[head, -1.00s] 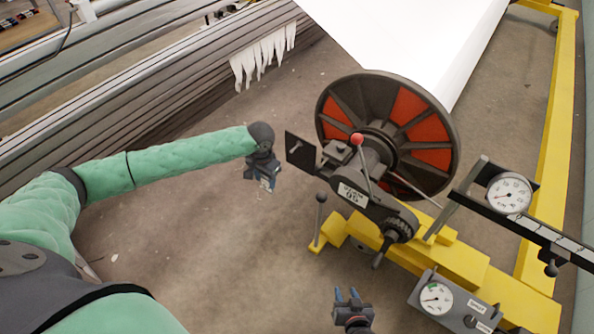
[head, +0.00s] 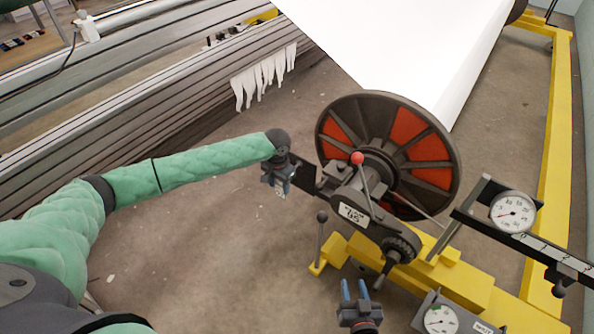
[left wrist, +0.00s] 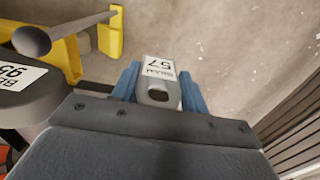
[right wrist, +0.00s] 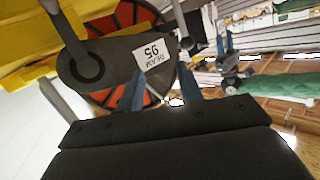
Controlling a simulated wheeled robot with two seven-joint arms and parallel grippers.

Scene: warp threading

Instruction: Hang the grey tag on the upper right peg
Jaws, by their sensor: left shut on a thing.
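The grey tag (left wrist: 157,92) is a small block with a slot and a white label reading 57. My left gripper (head: 281,188) is shut on it; the blue fingers flank the tag in the left wrist view. In the head view the gripper is just left of a dark plate (head: 306,172) on the beam stand and partly covers it. I cannot make out the upper right peg. My right gripper (head: 355,289) is open and empty, low in the head view; its fingers also stand apart in the right wrist view (right wrist: 160,92).
The large reel flange (head: 388,150) with red panels is right of the plate. A red-knobbed lever (head: 358,160) and a label reading 95 (head: 353,212) are nearby. The yellow frame (head: 470,285) and dial gauges (head: 512,212) fill the right. Floor is clear lower left.

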